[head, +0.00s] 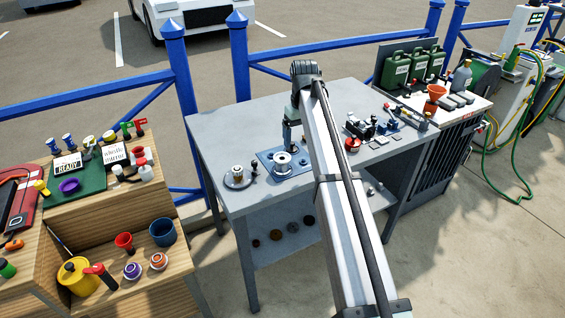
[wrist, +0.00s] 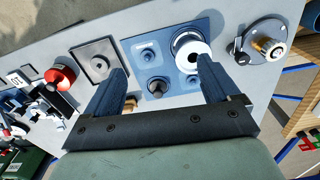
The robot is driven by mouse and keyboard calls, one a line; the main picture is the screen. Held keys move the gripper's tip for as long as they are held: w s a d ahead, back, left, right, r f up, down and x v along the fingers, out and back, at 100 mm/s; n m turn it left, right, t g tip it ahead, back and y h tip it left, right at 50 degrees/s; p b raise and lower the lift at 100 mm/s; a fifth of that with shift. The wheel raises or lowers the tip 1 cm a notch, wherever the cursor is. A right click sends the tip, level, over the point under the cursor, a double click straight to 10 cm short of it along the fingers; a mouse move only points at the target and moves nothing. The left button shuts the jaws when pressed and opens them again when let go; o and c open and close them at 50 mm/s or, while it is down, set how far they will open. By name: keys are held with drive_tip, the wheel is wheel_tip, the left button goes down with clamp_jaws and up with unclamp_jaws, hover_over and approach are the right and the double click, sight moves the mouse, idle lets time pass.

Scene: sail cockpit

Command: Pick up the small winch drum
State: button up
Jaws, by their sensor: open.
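A silver, spool-shaped winch drum (head: 282,159) stands upright on a blue plate (head: 268,168) on the grey table. In the wrist view the drum (wrist: 190,45) shows a pale ring top with a dark centre, at the plate's right corner. My gripper (wrist: 160,78) is open and empty, pointing down over the plate. The drum lies by the tip of its right finger, not centred between the fingers; I cannot tell if they touch. A dark knob (wrist: 157,87) shows between the fingers. In the head view my gripper (head: 288,146) hangs just behind the drum.
A round grey dish with a brass-and-silver part (wrist: 265,46) stands beside the plate. On the other side are a grey square tray (wrist: 97,61), a red round part (wrist: 60,76) and several small fittings.

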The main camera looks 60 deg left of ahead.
sight(282, 158)
drive_tip(key=s+a+r, duration=0.2)
drive_tip(key=s+a, duration=0.1)
drive_tip(key=s, duration=0.1)
drive_tip(key=shift+n, duration=0.4)
drive_tip(key=f, duration=0.7)
drive_tip(key=shift+s+d+f, duration=0.1)
drive_tip(key=shift+s+f, duration=0.1)
drive_tip(key=shift+f, duration=0.15)
drive_tip(key=shift+s+a+f, duration=0.1)
drive_tip(key=shift+s+f, duration=0.05)
drive_tip(key=shift+f, duration=1.25)
drive_tip(key=shift+s+a+f, duration=0.1)
drive_tip(key=shift+f, duration=1.3)
drive_tip(key=c, duration=1.2)
